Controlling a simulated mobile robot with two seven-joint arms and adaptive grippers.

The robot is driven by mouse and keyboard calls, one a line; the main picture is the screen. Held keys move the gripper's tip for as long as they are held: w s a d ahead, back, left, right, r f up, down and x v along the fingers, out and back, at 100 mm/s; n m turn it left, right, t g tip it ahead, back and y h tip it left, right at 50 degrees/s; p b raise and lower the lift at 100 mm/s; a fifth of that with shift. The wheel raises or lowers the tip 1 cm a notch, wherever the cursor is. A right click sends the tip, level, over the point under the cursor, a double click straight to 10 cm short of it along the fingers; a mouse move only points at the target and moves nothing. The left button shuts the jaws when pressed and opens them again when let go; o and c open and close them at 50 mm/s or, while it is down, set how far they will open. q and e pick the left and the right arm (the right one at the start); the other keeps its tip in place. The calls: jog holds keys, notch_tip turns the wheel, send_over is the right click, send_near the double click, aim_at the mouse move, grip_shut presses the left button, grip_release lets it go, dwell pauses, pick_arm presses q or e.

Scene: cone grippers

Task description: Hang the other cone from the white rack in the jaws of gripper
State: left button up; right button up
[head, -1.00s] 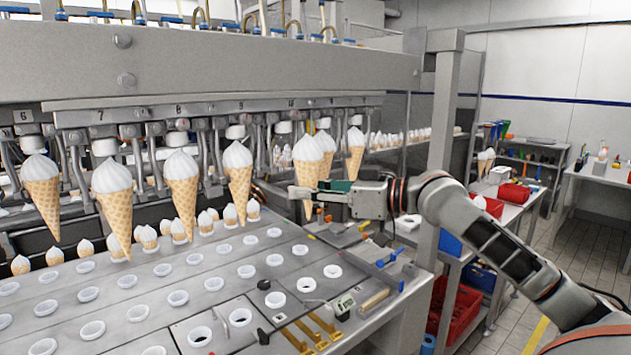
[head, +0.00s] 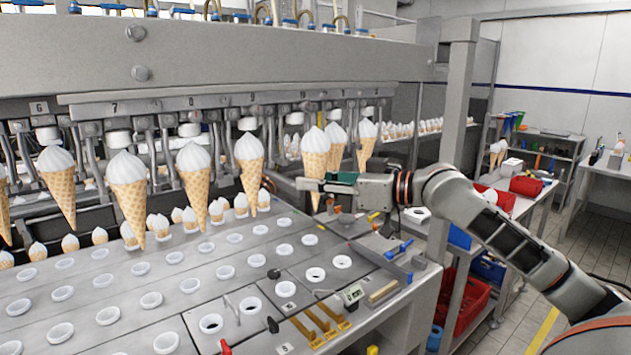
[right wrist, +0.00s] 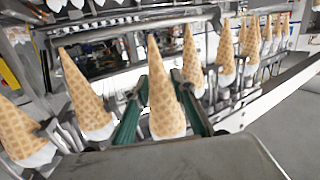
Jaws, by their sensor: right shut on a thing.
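My right gripper (head: 318,187) is closed around a waffle cone with a white top (head: 315,142), just in front of the row of metal jaws on the machine. In the right wrist view the same cone (right wrist: 165,105) stands between the two green fingers (right wrist: 160,118). Similar cones hang point down from the jaws, such as one at the left (head: 62,190) and one behind the held cone (head: 367,140). I cannot tell whether the held cone's top touches a jaw. Two cones (head: 497,150) show at the far right by a small white stand (head: 511,167). My left gripper is not in view.
The metal worktable (head: 110,285) below has rows of white-rimmed holes, with small cones along its back. A grey post (head: 456,110) stands close behind my right arm. Red bins (head: 526,186) and shelves lie beyond at the right.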

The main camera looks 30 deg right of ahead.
jog(key=shift+w+r, duration=0.1)
jog(key=shift+w, duration=0.7)
jog(key=shift+c, duration=0.2)
jog(key=shift+w+a, duration=0.1)
jog(key=shift+w, duration=0.75)
jog(key=shift+w, duration=0.1)
jog(key=shift+w, duration=0.1)
jog(key=shift+w+a, duration=0.1)
jog(key=shift+w, duration=1.7)
